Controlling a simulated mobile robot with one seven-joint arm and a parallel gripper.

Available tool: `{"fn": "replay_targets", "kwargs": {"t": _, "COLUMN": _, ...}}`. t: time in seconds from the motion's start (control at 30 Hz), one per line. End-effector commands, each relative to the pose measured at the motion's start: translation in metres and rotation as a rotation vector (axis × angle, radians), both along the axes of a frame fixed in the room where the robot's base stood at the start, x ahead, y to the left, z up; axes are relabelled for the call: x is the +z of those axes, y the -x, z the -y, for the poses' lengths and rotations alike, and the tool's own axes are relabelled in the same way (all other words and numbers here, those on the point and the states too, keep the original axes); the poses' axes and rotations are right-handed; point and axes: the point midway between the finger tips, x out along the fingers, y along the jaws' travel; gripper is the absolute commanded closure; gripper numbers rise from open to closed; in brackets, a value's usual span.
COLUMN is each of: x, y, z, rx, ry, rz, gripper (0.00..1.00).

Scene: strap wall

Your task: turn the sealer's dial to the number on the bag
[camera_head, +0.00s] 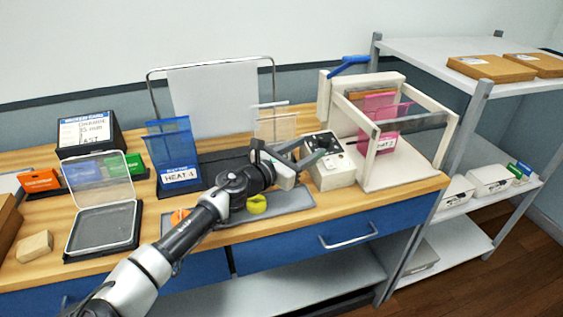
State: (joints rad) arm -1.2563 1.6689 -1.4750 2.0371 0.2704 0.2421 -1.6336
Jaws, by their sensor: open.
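The sealer (339,99) is a cream frame with a blue lever (349,65), on the right of the bench. A pink bag (376,106) stands in it, with a white label that seems to read "HEAT 2". The sealer's control box (331,177) sits at its front left, with small dark marks on its sloped face. A blue bag (170,148) labelled "HEAT 4" stands left of my arm.
A clear-lidded tray (103,229), a wooden block (34,246) and a lettered black box (90,133) are on the left. A yellow knob-like thing (257,204) lies by my wrist on a grey mat (291,201). A metal shelf (463,58) with cartons stands right.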

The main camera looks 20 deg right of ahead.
Motion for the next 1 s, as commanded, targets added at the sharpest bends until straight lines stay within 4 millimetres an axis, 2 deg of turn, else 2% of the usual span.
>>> {"fn": "replay_targets", "kwargs": {"t": 0.03, "x": 0.002, "y": 0.006, "z": -0.014, "rx": 0.006, "ry": -0.001, "rz": 0.0, "gripper": 0.53}}
{"fn": "replay_targets", "kwargs": {"t": 0.2, "x": 0.005, "y": 0.028, "z": -0.049, "rx": 0.006, "ry": -0.002, "rz": 0.0, "gripper": 0.53}}
{"fn": "replay_targets", "kwargs": {"t": 0.4, "x": 0.007, "y": 0.048, "z": -0.082, "rx": 0.003, "ry": 0.0, "rz": -0.001, "gripper": 0.53}}
{"fn": "replay_targets", "kwargs": {"t": 0.5, "x": 0.008, "y": 0.055, "z": -0.092, "rx": 0.002, "ry": -0.002, "rz": 0.0, "gripper": 0.53}}
{"fn": "replay_targets", "kwargs": {"t": 0.67, "x": 0.008, "y": 0.06, "z": -0.099, "rx": 0.001, "ry": -0.001, "rz": 0.0, "gripper": 0.53}}
{"fn": "replay_targets", "kwargs": {"t": 1.0, "x": 0.008, "y": 0.06, "z": -0.099, "rx": 0.0, "ry": -0.001, "rz": 0.0, "gripper": 0.53}}
